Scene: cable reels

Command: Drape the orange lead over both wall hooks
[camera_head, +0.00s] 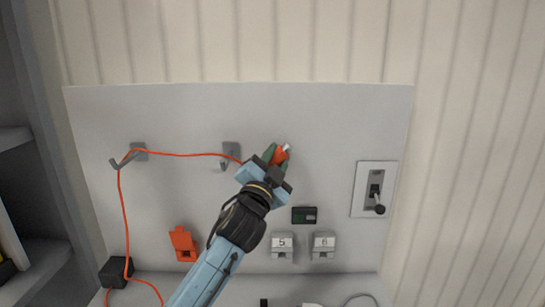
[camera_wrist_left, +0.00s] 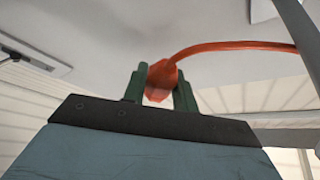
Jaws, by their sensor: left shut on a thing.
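The orange lead (camera_head: 181,155) rises from a black box at the lower left, bends over the left wall hook (camera_head: 139,153), then runs right, almost level, across the right wall hook (camera_head: 231,151). I cannot tell whether it rests in that hook or passes in front. My left gripper (camera_head: 276,155) is just right of the right hook, shut on the lead's orange plug (camera_head: 281,154). In the left wrist view the plug (camera_wrist_left: 161,80) sits between the green fingers, and the lead (camera_wrist_left: 235,46) leaves it to the right. My right gripper is out of view.
The pale panel (camera_head: 330,120) also bears a lever switch (camera_head: 375,190) at right, an orange bracket (camera_head: 183,244), a small dark box (camera_head: 304,215) and two numbered grey blocks (camera_head: 282,246). The black box (camera_head: 116,272) stands at lower left. The panel's upper right is clear.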

